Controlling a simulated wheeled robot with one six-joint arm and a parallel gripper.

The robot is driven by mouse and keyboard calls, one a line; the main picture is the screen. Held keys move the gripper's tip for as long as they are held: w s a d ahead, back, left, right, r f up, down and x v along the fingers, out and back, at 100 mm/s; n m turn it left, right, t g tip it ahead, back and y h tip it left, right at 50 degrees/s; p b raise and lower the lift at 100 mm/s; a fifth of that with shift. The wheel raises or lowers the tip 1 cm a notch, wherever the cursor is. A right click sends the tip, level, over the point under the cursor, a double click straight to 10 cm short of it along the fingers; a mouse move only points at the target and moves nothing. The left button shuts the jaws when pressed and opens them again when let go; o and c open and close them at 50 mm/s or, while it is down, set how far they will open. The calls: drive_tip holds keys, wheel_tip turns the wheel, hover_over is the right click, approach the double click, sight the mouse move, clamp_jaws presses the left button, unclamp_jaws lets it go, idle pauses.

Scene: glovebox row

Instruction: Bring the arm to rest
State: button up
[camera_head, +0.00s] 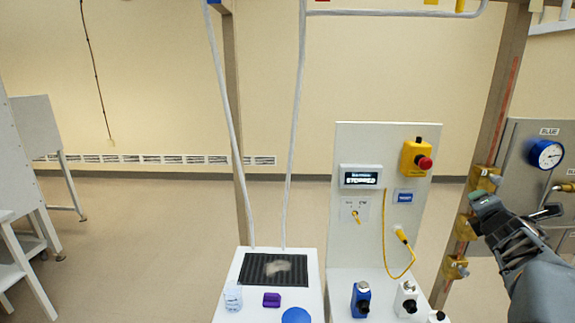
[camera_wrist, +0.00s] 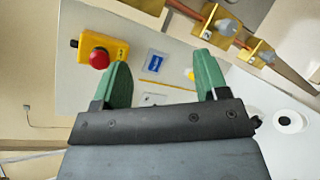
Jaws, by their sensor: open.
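My gripper (camera_head: 482,198) is at the right of the head view, at the end of my dark grey arm, in front of the wooden post and the grey gauge panel. In the wrist view my gripper (camera_wrist: 160,82) shows two green fingers spread wide apart. Nothing is between them. Behind the fingers is the white control panel (camera_wrist: 140,45), which in the head view (camera_head: 350,225) stands upright to the left of my gripper.
Close to my gripper are brass fittings on the wooden post (camera_head: 500,90) and a gauge (camera_head: 545,154). The control panel carries a red emergency button (camera_head: 424,163) and a display reading "STOPPED" (camera_head: 360,178). Floor at left (camera_head: 150,230) is clear.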

drive_tip(key=s+a+f+m+g, duration=0.85)
drive_tip(key=f+m, duration=0.25)
drive_tip(key=m, duration=0.6)
drive_tip(key=s+a+f+m+y, duration=0.1)
drive_tip(key=s+a+f+y, duration=0.1)
drive_tip(key=a, duration=0.5)
drive_tip(key=s+a+f+m+g+y, duration=0.1)
drive_tip(key=s+a+f+y, duration=0.1)
drive_tip(key=a, duration=0.6)
drive_tip(key=s+a+f+m+y, duration=0.1)
drive_tip(key=s+a+f+y, duration=0.1)
drive_tip(key=s+a, duration=0.3)
drive_tip(key=a+y, duration=0.1)
drive_tip(key=a, duration=0.2)
drive_tip(key=shift+g+y, duration=0.3)
drive_tip(key=shift+g, duration=0.05)
